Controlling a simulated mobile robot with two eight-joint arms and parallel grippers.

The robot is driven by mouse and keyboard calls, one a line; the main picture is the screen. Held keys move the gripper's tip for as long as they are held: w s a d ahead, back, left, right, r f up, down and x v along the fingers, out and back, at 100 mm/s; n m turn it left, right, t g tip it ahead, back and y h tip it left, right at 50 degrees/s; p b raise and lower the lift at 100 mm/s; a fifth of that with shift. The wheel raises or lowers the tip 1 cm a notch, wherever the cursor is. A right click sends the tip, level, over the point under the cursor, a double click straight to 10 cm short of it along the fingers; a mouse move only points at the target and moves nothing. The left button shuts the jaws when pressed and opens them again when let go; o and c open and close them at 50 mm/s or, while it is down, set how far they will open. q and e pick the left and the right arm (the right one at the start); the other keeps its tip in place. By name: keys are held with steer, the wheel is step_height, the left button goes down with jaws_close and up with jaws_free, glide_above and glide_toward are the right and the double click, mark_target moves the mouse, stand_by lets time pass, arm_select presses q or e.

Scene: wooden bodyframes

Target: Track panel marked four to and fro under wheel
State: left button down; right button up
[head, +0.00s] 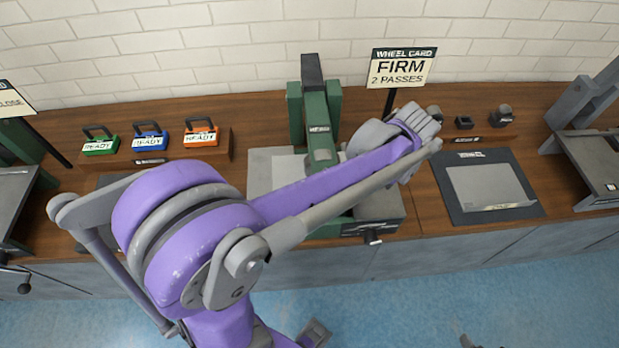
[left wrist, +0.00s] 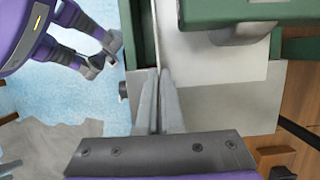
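The green wheel machine (head: 319,125) stands in the middle of the bench. A pale flat panel (head: 285,167) lies at its left side under the wheel head; no number shows on it. In the left wrist view the pale panel (left wrist: 205,50) lies beneath the green frame. My left gripper (left wrist: 157,75) is almost closed, with the panel's thin edge running between its fingertips.
A wheel card (head: 401,68) behind reads FIRM, 2 PASSES. Green, blue and orange READY blocks (head: 150,138) stand on a rack at left. A dark mat with a grey sheet (head: 488,186) lies at right. Other machines stand at both bench ends.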

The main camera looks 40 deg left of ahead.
arm_select(q)
steer(key=shift+w+d, duration=1.75)
steer(key=shift+w, duration=0.3)
steer(key=shift+s+a, duration=0.1)
steer(key=shift+s+a, duration=1.1)
steer(key=shift+s, duration=0.2)
steer(key=shift+s+a, duration=1.05)
steer(key=shift+s, duration=0.2)
steer(key=shift+c, duration=2.2)
jaws_free()
steer(key=shift+w, duration=0.1)
steer(key=shift+w+d, duration=1.65)
steer(key=shift+w, duration=0.2)
steer(key=shift+r, duration=0.1)
